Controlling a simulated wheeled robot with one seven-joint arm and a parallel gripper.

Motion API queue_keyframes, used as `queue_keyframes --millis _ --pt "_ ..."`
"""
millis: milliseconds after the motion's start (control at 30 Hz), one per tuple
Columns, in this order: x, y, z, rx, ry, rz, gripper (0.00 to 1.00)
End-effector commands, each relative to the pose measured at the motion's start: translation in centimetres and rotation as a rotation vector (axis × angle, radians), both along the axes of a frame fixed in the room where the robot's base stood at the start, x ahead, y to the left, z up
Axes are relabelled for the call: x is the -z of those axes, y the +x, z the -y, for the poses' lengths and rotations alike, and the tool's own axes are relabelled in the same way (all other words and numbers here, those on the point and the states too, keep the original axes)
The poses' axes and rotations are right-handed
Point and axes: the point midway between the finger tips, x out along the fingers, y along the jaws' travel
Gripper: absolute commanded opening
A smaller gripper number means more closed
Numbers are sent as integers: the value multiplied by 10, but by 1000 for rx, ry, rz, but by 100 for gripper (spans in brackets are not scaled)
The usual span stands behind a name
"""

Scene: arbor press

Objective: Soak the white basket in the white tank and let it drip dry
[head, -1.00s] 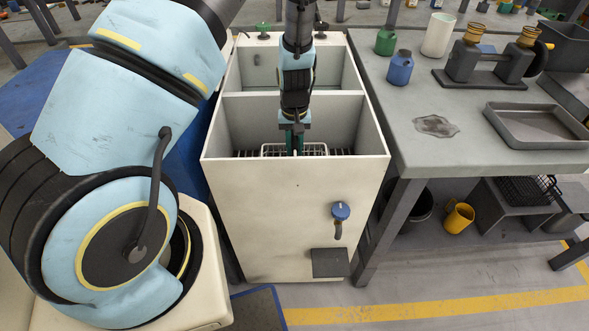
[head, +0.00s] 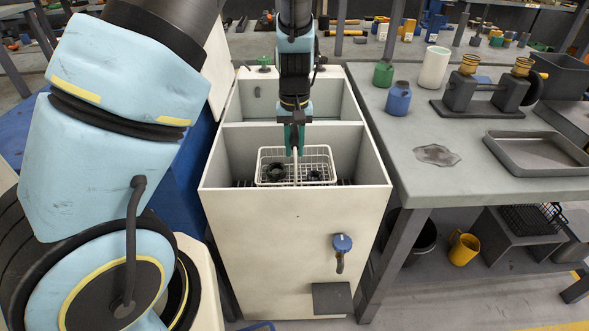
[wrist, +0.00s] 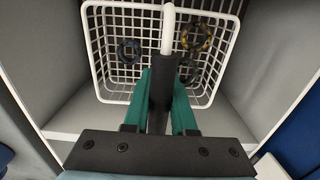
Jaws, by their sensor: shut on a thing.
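The white wire basket (head: 323,162) hangs in the front compartment of the white tank (head: 270,225), its upper part at about the level of the front wall's rim. Several dark ring-like parts (wrist: 197,37) lie inside the basket; they also show in the head view (head: 277,173). In the wrist view my green fingers (wrist: 162,100) close around a dark grip below the white handle bar (wrist: 168,25). The basket's underside is partly hidden by the tank's front wall.
A dark slatted rack (head: 345,183) shows low in the front compartment. A divider (head: 240,125) separates it from the rear compartment. A blue-knobbed tap (head: 342,243) is on the tank's front. A grey workbench (head: 420,180) with a tray (head: 540,150) stands close on the right.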

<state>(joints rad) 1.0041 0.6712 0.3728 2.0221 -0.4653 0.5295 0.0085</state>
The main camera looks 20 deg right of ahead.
Motion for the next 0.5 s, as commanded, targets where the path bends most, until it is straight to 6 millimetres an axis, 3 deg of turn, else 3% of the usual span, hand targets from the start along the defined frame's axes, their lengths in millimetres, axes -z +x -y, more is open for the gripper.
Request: queue_keyframes --millis 200,500 --pt "-46 1 1 3 -4 4 0" --pt "-72 1 0 0 0 1 0"
